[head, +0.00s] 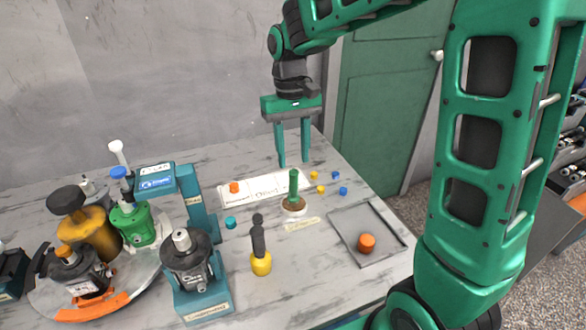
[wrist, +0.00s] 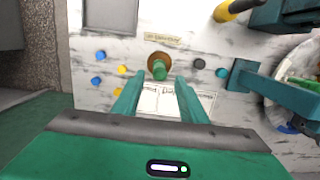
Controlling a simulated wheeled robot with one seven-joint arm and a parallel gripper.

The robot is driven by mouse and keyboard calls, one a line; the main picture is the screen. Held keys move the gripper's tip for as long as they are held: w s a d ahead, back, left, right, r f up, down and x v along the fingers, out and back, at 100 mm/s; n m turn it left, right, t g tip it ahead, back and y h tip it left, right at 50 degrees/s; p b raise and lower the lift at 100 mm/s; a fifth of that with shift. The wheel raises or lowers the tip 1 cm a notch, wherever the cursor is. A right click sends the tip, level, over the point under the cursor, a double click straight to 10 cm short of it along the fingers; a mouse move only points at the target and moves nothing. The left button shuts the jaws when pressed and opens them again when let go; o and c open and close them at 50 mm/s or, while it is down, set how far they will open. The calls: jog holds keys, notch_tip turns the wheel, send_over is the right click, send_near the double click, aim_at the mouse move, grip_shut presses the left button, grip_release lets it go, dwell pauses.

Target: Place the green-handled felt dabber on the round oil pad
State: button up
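The green-handled felt dabber (head: 294,182) stands upright on the brown round oil pad (head: 294,207), near the middle of the table. In the wrist view the dabber (wrist: 158,71) shows from above, with the brown disc of the pad (wrist: 160,58) around it. Its felt end is hidden. My gripper (head: 293,164) is open and empty, above and behind the dabber, with its fingers pointing down. In the wrist view my gripper's fingertips (wrist: 160,77) are apart, with the dabber handle seen between and just beyond them.
A labelled white card (head: 267,190) lies behind the pad. Small blue and yellow pieces (head: 321,189) lie to its right. A grey tray (head: 345,225) holds an orange cylinder (head: 367,241). A yellow, black-handled tool (head: 260,262) stands in front. A teal press (head: 206,280) and round stand (head: 145,285) fill the left.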

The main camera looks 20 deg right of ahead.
jog(key=shift+r, duration=0.7)
jog(key=shift+s+d, duration=0.1)
jog(key=shift+d, duration=0.2)
jog(key=s+d+f+m, duration=0.1)
jog(key=s+d+m, duration=0.1)
jog(key=s+d, duration=0.3)
jog(key=s+d+m+t, duration=0.1)
jog(key=s+d, duration=0.5)
jog(key=s, duration=0.7)
jog(key=s+d+f+m, duration=0.1)
jog(key=s+d+m, duration=0.2)
jog(key=s+d, duration=0.3)
jog(key=s, duration=0.2)
jog(key=shift+s+f, duration=0.3)
jog(key=shift+s, duration=0.1)
jog(key=shift+w+f, duration=0.25)
jog(key=shift+w, duration=0.4)
